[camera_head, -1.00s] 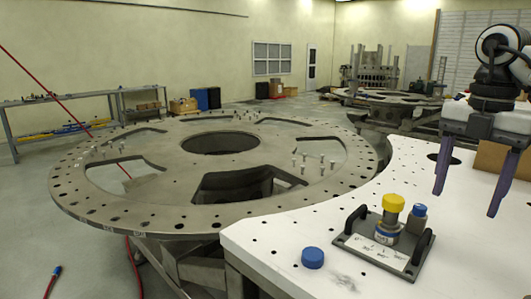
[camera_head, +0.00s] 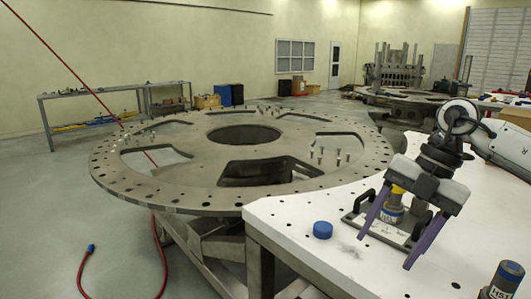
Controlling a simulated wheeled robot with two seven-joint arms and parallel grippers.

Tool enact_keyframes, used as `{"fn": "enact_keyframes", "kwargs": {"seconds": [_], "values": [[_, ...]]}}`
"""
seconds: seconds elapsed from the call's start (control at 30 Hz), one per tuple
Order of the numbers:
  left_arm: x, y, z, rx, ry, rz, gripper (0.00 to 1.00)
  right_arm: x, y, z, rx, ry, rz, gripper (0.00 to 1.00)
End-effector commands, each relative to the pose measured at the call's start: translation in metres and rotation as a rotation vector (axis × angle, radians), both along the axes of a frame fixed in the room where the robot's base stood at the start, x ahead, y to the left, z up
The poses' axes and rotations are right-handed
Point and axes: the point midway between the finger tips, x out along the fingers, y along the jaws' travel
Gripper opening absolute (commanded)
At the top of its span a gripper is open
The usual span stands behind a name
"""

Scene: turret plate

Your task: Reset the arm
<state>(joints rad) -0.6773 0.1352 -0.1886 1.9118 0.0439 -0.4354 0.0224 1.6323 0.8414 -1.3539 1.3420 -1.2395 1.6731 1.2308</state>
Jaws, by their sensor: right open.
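My right gripper (camera_head: 402,238) hangs over the white table at the right, its two purple fingers spread apart with nothing held. It is tilted, and its fingers stand in front of a grey fixture plate (camera_head: 359,224) with black handles. A yellow-topped cylinder (camera_head: 394,208) on that plate shows between the fingers and is partly hidden by the gripper. I cannot tell whether the fingers touch the plate. My left gripper is not in view.
A white table (camera_head: 290,215) fills the front right, with a blue cap (camera_head: 322,230) on it. A dark labelled cylinder (camera_head: 502,282) is at the lower right. The large turret plate (camera_head: 215,195) stands at left. A red hose (camera_head: 160,270) lies on the floor.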

Motion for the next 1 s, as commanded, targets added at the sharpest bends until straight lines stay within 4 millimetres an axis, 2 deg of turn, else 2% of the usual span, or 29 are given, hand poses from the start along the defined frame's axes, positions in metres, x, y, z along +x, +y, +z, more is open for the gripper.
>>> {"fn": "enact_keyframes", "kwargs": {"seconds": [0.03, 0.07, 0.13, 0.2, 0.3, 0.4, 0.5, 0.63, 0.77, 0.87, 0.97, 1.0], "values": [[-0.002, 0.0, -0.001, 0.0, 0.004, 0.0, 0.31, -0.004, 0.029, -0.019, 0.074, 0.011, 0.056, 0.64], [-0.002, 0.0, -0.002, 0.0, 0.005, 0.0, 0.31, -0.005, 0.048, -0.027, 0.127, 0.011, 0.086, 0.64], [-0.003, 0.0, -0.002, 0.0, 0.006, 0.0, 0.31, -0.014, 0.097, -0.045, 0.28, 0.009, 0.154, 0.64], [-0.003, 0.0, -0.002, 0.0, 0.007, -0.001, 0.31, -0.025, 0.146, -0.057, 0.455, 0.007, 0.199, 0.64], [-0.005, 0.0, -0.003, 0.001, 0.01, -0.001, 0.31, -0.042, 0.205, -0.063, 0.706, 0.0, 0.209, 0.64], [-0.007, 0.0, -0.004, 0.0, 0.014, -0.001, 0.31, -0.054, 0.249, -0.059, 0.949, -0.007, 0.151, 0.64], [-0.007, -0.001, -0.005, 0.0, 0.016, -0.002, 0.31, -0.056, 0.276, -0.053, 1.167, -0.019, 0.026, 0.64], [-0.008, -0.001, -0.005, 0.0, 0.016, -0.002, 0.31, -0.046, 0.285, -0.054, 1.39, -0.033, -0.228, 0.64], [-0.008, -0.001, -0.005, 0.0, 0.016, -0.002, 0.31, -0.029, 0.269, -0.077, 1.515, -0.041, -0.562, 0.64], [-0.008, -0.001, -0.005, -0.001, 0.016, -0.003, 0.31, -0.019, 0.243, -0.115, 1.534, -0.039, -0.855, 0.64], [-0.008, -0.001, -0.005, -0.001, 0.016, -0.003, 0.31, -0.022, 0.209, -0.17, 1.479, -0.02, -1.157, 0.64], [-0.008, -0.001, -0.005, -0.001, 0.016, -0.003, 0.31, -0.028, 0.195, -0.196, 1.439, -0.008, -1.278, 0.64]]}}
